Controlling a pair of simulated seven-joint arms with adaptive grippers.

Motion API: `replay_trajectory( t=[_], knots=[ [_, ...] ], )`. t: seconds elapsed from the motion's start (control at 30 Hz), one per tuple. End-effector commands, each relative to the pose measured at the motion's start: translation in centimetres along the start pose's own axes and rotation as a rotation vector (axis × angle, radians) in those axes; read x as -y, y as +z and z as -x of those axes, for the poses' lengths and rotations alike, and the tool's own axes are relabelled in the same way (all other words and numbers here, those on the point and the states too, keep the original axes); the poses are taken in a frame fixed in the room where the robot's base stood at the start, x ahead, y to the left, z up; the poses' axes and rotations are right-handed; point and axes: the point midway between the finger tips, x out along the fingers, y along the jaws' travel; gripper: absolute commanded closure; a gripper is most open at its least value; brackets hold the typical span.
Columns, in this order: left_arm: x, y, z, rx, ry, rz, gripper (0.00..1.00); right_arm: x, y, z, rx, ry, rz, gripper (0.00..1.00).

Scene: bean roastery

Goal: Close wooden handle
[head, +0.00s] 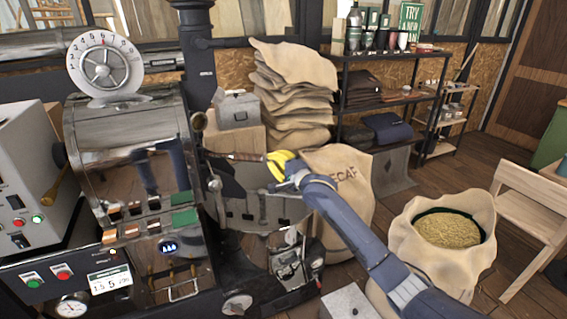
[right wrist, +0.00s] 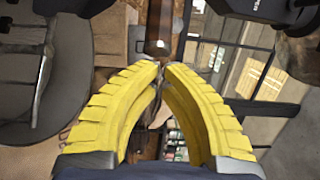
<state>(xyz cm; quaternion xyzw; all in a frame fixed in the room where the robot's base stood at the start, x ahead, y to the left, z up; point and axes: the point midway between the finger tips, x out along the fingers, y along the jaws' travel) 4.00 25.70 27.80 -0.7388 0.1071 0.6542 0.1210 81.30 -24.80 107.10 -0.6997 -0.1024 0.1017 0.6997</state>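The wooden handle (head: 245,156) is a short brown bar with metal ends, on the front of the roaster (head: 140,150) above its round cooling tray. My right gripper (head: 272,163) has yellow fingers and is at the right end of the handle. In the right wrist view the fingertips of my right gripper (right wrist: 162,64) come together with almost no gap. A brown bar with a metal end, likely the handle (right wrist: 158,28), lies just beyond the tips. I cannot tell whether they touch it. My left gripper is not in view.
A control box (head: 25,160) stands at the left. A grey metal box (head: 238,110) sits behind the handle. A DECAF sack (head: 345,185) and an open sack of beans (head: 440,245) stand to the right. A shelf rack (head: 385,100) is behind.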

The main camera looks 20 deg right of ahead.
Motion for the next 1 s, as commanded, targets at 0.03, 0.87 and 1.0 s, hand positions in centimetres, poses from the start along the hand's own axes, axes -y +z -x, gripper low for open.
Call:
replay_trajectory(
  t=[0.03,0.87,1.0],
  knots=[
    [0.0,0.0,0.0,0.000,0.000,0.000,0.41,-0.1,0.3,-0.3,0.000,0.001,0.000,1.00],
    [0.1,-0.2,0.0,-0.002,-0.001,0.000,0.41,0.0,2.7,-2.7,0.001,-0.002,-0.006,1.00],
    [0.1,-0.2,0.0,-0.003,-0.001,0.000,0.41,0.0,4.4,-4.3,0.001,-0.001,-0.005,1.00]
  ],
)
